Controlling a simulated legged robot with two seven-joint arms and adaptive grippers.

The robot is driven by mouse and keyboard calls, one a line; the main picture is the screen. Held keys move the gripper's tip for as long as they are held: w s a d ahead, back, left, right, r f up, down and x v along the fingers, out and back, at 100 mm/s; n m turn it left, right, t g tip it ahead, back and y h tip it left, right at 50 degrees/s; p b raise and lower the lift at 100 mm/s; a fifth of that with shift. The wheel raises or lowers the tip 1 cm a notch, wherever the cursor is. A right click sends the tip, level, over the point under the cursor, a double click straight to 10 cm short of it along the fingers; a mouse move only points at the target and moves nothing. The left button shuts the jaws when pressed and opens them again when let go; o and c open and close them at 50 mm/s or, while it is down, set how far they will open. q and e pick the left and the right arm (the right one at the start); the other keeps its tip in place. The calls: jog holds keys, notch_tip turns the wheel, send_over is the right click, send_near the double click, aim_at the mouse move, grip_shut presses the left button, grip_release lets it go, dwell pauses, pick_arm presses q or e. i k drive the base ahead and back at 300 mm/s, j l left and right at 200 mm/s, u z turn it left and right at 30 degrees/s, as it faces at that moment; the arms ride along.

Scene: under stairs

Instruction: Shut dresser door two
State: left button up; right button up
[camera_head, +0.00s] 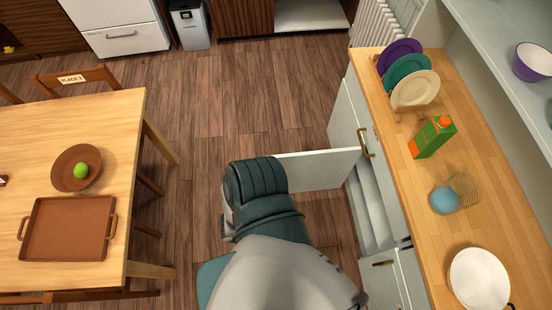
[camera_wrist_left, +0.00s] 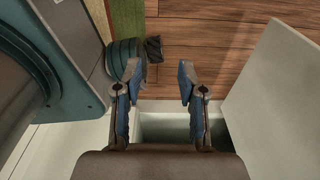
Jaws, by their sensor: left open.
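The white dresser (camera_head: 346,118) with a wooden top stands along the right in the head view. One white door (camera_head: 322,168) stands swung out from its front into the room, and the pale inside of the compartment (camera_head: 368,215) shows beside it. Which door is number two cannot be told. My arm covers part of the floor in front of the door. In the left wrist view my left gripper (camera_wrist_left: 160,78) is open and empty, with a pale open compartment (camera_wrist_left: 165,125) below it and a white panel (camera_wrist_left: 278,100), likely the door, to its right. My right gripper is not in view.
On the dresser top are plates in a rack (camera_head: 414,88), a green carton (camera_head: 432,137), a glass (camera_head: 467,190) and a white bowl (camera_head: 479,279). A table (camera_head: 60,120) with a tray (camera_head: 68,256) stands left. The floor between is clear beyond my arm.

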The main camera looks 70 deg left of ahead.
aim_at(309, 171)
jog(key=k+j+u, duration=0.1)
jog(key=j+u, duration=0.55)
jog(key=j, duration=0.25)
jog(key=j+z, duration=0.2)
jog(key=j, duration=0.45)
jog(key=j+z, duration=0.2)
jog(key=j, duration=0.45)
jog(key=k+j+z, duration=0.1)
jog(key=j+z, duration=0.15)
jog(key=j, duration=0.4)
jog(key=j+z, duration=0.25)
jog(key=j, duration=0.5)
jog(key=j+z, duration=0.25)
jog(key=j, duration=0.5)
jog(key=j+z, duration=0.3)
jog(key=z, duration=0.15)
jog(key=k+j+z, duration=0.2)
jog(key=z, duration=0.25)
jog(key=j, duration=0.1)
